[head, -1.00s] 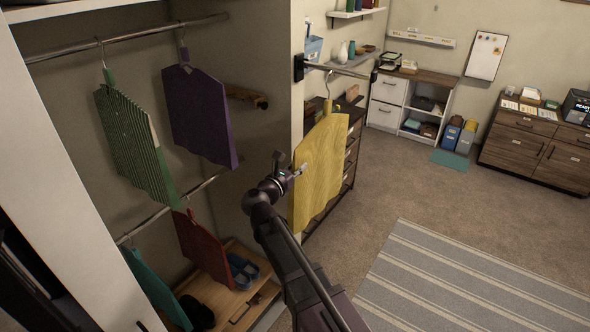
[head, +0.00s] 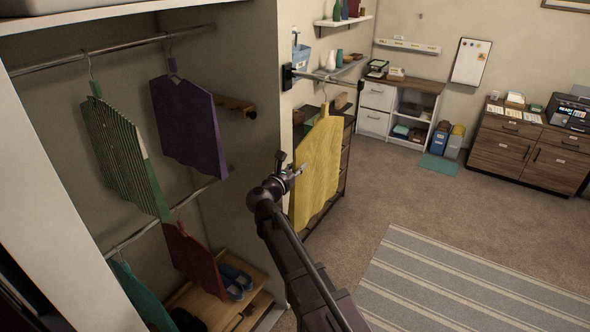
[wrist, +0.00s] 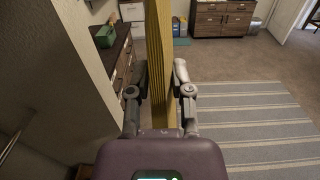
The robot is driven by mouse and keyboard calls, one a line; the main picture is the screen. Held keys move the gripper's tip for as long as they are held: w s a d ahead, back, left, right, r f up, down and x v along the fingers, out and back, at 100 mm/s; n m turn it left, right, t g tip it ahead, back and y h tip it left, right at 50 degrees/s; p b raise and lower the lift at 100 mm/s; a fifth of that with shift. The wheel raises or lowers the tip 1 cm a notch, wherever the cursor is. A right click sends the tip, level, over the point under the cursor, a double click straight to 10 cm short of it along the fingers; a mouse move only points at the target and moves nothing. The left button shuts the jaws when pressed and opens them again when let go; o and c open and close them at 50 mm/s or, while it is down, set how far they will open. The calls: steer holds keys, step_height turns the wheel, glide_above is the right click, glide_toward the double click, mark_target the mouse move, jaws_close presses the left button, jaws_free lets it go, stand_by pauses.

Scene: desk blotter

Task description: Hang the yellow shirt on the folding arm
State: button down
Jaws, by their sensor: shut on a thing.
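The yellow shirt (head: 318,165) is a flat, board-like shape on a hanger, hanging upright in the middle of the head view. My gripper (head: 297,172) is shut on its left edge, at about mid-height. In the wrist view the shirt (wrist: 159,50) shows edge-on as a yellow strip between my two fingers (wrist: 160,85). The folding arm (head: 338,80) is a metal bar on a dark bracket on the closet's end wall. The hanger's hook (head: 325,94) rises to the bar; I cannot tell whether it rests on it.
A purple shirt (head: 188,125), a green striped shirt (head: 120,140) and a red shirt (head: 193,258) hang in the closet to the left. A dark shelf unit (head: 345,165) stands behind the yellow shirt. Open carpet and a striped rug (head: 450,285) lie to the right.

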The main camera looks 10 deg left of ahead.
mark_target(307, 162)
steer(key=shift+x, duration=2.65)
steer(key=shift+w+f, duration=0.1)
steer(key=shift+f, duration=0.15)
steer(key=shift+f+b, duration=0.6)
steer(key=shift+b, duration=0.15)
steer(key=shift+c, duration=2.2)
jaws_free()
steer(key=shift+v, duration=3.8)
steer(key=shift+d, duration=0.1)
